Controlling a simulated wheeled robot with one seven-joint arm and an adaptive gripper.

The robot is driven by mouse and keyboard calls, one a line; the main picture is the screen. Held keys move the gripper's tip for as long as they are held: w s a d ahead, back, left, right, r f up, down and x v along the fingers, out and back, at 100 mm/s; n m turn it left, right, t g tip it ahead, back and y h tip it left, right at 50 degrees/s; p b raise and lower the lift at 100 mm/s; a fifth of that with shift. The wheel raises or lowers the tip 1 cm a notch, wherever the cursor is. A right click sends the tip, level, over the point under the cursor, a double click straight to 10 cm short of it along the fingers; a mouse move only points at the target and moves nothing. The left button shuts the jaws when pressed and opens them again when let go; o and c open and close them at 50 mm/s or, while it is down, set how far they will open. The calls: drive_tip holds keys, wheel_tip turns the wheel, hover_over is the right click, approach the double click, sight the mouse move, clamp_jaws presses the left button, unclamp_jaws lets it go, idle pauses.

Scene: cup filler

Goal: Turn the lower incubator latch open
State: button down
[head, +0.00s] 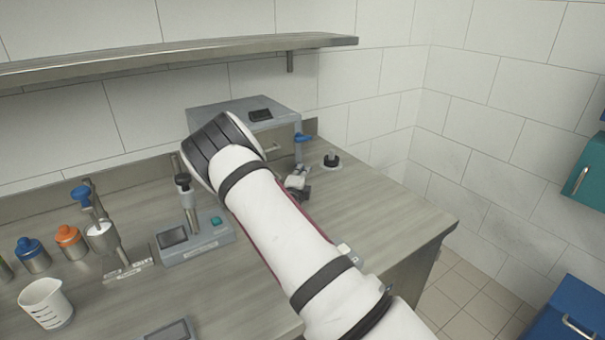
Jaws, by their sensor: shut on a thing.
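The incubator (225,110) is a grey box with a dark display, at the back of the bench under the shelf. My arm hides much of its front. A blue upper latch (303,137) sticks out at its upper right edge. My gripper (297,184) is small and partly hidden behind my arm, low at the incubator's right front edge. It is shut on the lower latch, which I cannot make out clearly. The latch's angle is hidden.
A black knob on a round base (332,160) stands right of my gripper. A device with a teal button (205,243), bottles and a white beaker (46,302) stand to the left. A metal shelf (180,56) hangs above. The bench's right end is clear.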

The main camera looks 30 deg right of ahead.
drive_tip(key=m+y+p, duration=0.1)
drive_tip(key=p, duration=0.1)
drive_tip(key=r+m+g+y+p, duration=0.1)
drive_tip(key=p, duration=0.1)
drive_tip(key=shift+s+d+m+g+y+p, duration=0.15)
drive_tip(key=shift+m+g+y+p, duration=0.15)
drive_tip(key=shift+m, duration=0.1)
drive_tip(key=m+y+p, duration=0.1)
drive_tip(key=g+y+p, duration=0.1)
drive_tip(key=m+y+p, duration=0.1)
drive_tip(key=shift+d+r+m+g+y, duration=0.25)
drive_tip(key=shift+d+m+g+y, duration=0.05)
drive_tip(key=shift+d+y, duration=0.1)
drive_tip(key=m+y, duration=0.1)
drive_tip(key=y, duration=0.1)
drive_tip(key=shift+d+m+y+p, duration=0.15)
drive_tip(key=shift+m+y+p, duration=0.15)
drive_tip(key=shift+y, duration=0.1)
drive_tip(key=shift+w+d+m+g+y+b, duration=0.15)
drive_tip(key=shift+m+y+b, duration=0.3)
drive_tip(key=shift+y, duration=0.3)
drive_tip(key=shift+w+a+m+g+y+b, duration=0.15)
drive_tip(key=shift+m+y+b, duration=0.25)
drive_tip(key=shift+y, duration=0.35)
drive_tip(key=shift+s+d, duration=0.1)
drive_tip(key=shift+s, duration=0.05)
drive_tip(key=c, duration=1.7)
unclamp_jaws()
drive_tip(key=shift+o, duration=0.2)
